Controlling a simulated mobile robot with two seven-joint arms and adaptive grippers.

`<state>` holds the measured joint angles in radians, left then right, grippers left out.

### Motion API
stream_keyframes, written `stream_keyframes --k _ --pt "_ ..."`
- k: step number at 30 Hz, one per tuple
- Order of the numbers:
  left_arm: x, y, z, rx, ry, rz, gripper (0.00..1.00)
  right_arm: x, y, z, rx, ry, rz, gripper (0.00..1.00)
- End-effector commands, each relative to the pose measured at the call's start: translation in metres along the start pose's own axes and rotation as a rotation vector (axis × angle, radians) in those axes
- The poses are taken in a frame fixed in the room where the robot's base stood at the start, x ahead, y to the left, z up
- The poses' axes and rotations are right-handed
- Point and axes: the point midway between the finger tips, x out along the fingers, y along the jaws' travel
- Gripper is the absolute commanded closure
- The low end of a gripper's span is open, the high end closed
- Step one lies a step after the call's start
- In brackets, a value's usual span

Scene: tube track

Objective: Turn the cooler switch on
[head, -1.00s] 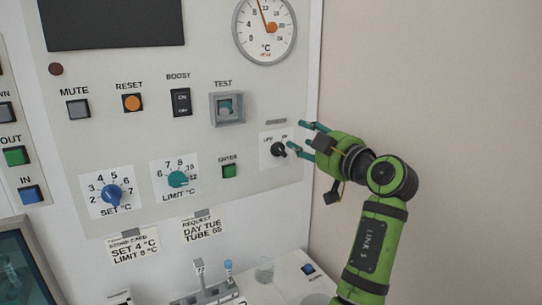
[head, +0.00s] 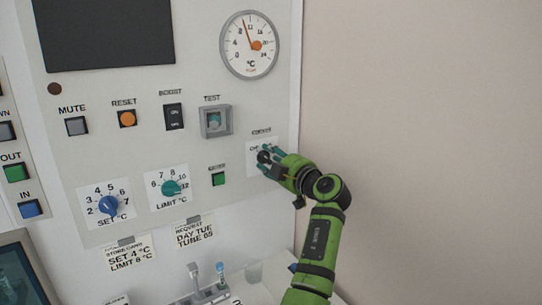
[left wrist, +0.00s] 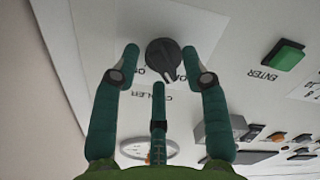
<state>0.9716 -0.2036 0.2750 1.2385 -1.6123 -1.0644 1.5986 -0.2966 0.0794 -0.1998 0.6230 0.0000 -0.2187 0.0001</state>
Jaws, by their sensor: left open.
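The cooler switch (left wrist: 163,60) is a black rotary knob on a white plate at the right edge of the panel. In the left wrist view a pale mark on it points down and right, and the label is upside down. In the head view the cooler switch (head: 264,157) is partly hidden by my fingers. My left gripper (head: 268,160) is at the plate. In the left wrist view its open fingers (left wrist: 161,51) stand on either side of the knob, with a third finger below it. I see a gap at the left; contact is unclear. My right gripper is not in view.
The green enter button (head: 218,179) and limit dial (head: 171,188) are left of the switch. The test button (head: 215,121) in its raised grey frame is above left. A tube rack (head: 205,290) stands below. Bare wall (head: 420,120) is free on the right.

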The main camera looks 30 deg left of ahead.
Motion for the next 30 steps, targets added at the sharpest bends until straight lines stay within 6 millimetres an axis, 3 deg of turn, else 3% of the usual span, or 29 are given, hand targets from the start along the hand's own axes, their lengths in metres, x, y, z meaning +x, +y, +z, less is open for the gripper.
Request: stream_keyframes --k 5,9,20,30 --pt "0.0 0.0 0.0 0.0 0.0 0.0 0.55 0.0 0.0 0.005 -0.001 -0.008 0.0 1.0" --pt "0.0 0.0 0.0 0.0 0.001 0.0 1.0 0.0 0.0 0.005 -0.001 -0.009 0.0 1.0" --pt "0.0 -0.001 0.0 0.015 0.002 0.0 1.0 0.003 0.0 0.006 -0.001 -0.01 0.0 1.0" --pt "0.0 -0.002 0.002 0.191 0.005 0.0 1.0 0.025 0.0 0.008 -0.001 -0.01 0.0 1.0"
